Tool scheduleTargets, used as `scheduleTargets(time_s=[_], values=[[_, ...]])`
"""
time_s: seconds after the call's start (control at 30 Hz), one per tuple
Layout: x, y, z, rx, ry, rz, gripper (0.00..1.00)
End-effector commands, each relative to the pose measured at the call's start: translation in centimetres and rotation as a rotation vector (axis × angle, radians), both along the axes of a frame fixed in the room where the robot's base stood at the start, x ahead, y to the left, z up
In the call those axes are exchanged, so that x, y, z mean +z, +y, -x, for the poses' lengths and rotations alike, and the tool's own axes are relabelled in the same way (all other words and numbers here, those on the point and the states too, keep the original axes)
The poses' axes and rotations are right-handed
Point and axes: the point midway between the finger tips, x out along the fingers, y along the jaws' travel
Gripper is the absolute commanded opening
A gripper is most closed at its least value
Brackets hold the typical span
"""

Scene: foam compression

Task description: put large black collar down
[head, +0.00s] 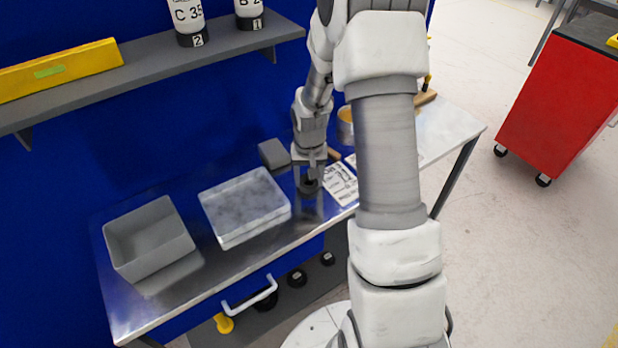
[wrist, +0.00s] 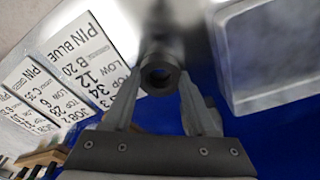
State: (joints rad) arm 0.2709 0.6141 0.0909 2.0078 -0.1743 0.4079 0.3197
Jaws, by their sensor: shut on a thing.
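The large black collar (head: 308,187) is between the fingertips of my gripper (head: 309,176), low over the metal table.
The metal table (head: 180,303) holds a grey bin (head: 150,240), a pale marbled tray (head: 245,207), a grey block (head: 273,153) and printed cards (head: 340,184). The tray is left of the collar, the cards right. A shelf (head: 150,66) runs above the table.

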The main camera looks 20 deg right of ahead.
Motion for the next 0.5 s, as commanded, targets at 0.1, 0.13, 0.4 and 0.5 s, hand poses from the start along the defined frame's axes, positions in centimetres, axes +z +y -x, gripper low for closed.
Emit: scheduleTargets(time_s=[0.1, 0.13, 0.4, 0.5], values=[[0.09, -0.02, -0.03, 0.000, -0.002, 0.001, 0.03], [0.10, -0.03, -0.03, 0.000, -0.001, 0.000, 0.03], [-0.23, -0.03, -0.01, 0.000, -0.001, 0.000, 0.74], [-0.22, -0.04, 0.00, 0.000, -0.001, 0.000, 0.88]])
